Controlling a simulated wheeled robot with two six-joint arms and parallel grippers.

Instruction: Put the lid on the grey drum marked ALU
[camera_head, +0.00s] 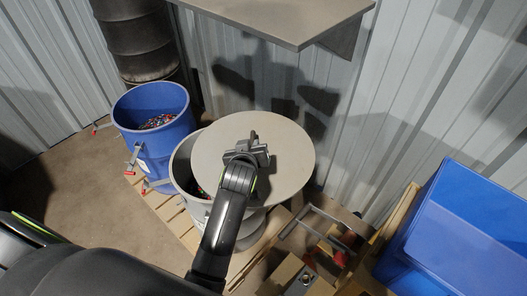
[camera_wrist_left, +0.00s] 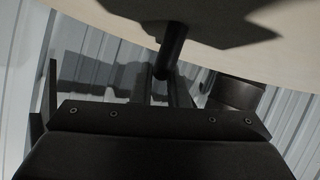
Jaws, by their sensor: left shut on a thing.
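The lid (camera_head: 285,155) is a flat, pale grey disc. My left gripper (camera_head: 250,150) is shut on its handle, and the lid also fills the top of the left wrist view (camera_wrist_left: 270,60), with the dark handle post (camera_wrist_left: 171,50) between the fingers (camera_wrist_left: 160,90). The grey drum (camera_head: 183,158) stands below and to the left. The lid covers most of it from above, offset to the right. A left strip of its opening shows, with coloured scrap inside. I cannot read an ALU mark. The height of the lid above the rim is unclear. My right gripper is not in view.
A blue drum (camera_head: 124,112) with coloured scrap stands left of the grey drum on a wooden pallet (camera_head: 160,205). A grey shelf (camera_head: 290,22) juts out above. A blue bin (camera_head: 465,220) is at right, with a metal-handled item (camera_head: 315,222) before it.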

